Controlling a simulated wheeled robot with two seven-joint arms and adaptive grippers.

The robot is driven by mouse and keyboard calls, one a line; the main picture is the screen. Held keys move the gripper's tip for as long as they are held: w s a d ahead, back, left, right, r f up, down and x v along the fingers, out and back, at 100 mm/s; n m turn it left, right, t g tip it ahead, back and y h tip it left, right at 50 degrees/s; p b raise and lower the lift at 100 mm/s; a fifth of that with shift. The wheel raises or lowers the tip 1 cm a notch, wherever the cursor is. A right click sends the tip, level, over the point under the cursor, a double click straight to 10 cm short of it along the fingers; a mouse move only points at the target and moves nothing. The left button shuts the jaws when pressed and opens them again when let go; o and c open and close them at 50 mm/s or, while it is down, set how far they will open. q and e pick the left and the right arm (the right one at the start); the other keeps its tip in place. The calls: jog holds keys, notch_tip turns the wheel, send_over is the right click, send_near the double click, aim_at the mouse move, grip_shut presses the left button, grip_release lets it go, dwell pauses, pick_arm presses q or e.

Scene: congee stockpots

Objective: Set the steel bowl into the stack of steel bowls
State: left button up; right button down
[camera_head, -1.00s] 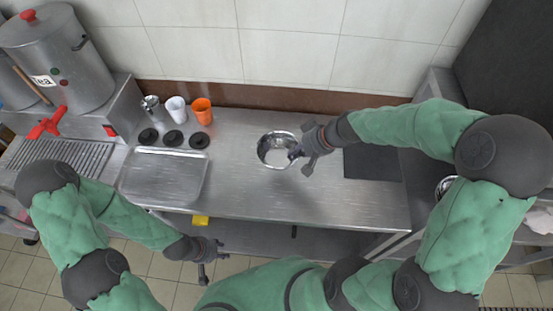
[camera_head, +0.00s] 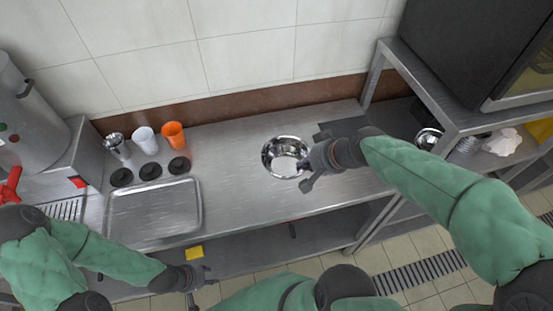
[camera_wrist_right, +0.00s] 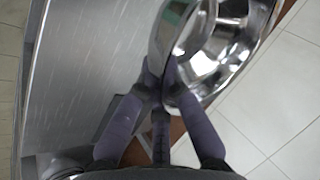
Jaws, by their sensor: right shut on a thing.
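The steel bowl (camera_head: 285,157) is shiny, round and upright, above the steel counter in the head view. My right gripper (camera_head: 306,172) is shut on its right rim. In the right wrist view the fingers (camera_wrist_right: 163,88) pinch the rim of the bowl (camera_wrist_right: 232,42). I cannot tell how high the bowl is above the counter. Another shiny steel bowl form (camera_head: 429,138) sits on the shelf at the right, partly hidden by my right arm; it may be the stack, but I cannot count its bowls. My left gripper (camera_head: 194,284) is low at the front; its fingers are unclear.
The counter (camera_head: 235,185) is clear around the bowl. An empty tray (camera_head: 154,211), black lids (camera_head: 150,172) and cups (camera_head: 173,135) stand left. Right is a shelf rack (camera_head: 455,112) with a dark oven (camera_head: 470,45) above and a white crumpled item (camera_head: 502,141).

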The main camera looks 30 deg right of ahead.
aim_at(293, 149)
jog(key=w+f, duration=0.1)
jog(key=w, duration=0.1)
jog(key=w+f+b, duration=0.1)
jog(key=w, duration=0.2)
jog(key=w+d+f, duration=0.1)
jog(key=w+f, duration=0.1)
jog(key=w, duration=0.1)
jog(key=shift+w+f+b, duration=0.1)
jog(key=shift+w+b, duration=0.1)
jog(key=shift+b, duration=0.2)
jog(key=w+f, duration=0.1)
jog(key=w+f+b, duration=0.1)
jog(key=f, duration=0.1)
jog(key=w+f+b, duration=0.1)
jog(key=w, duration=0.1)
jog(key=shift+d+f, duration=0.3)
jog(key=shift+f, duration=0.05)
jog(key=f, duration=0.1)
jog(key=f+b, duration=0.2)
jog(key=shift+w+f, duration=0.25)
jog(key=shift+f, duration=0.15)
jog(key=shift+f, duration=0.15)
jog(key=c, duration=1.4)
grip_release()
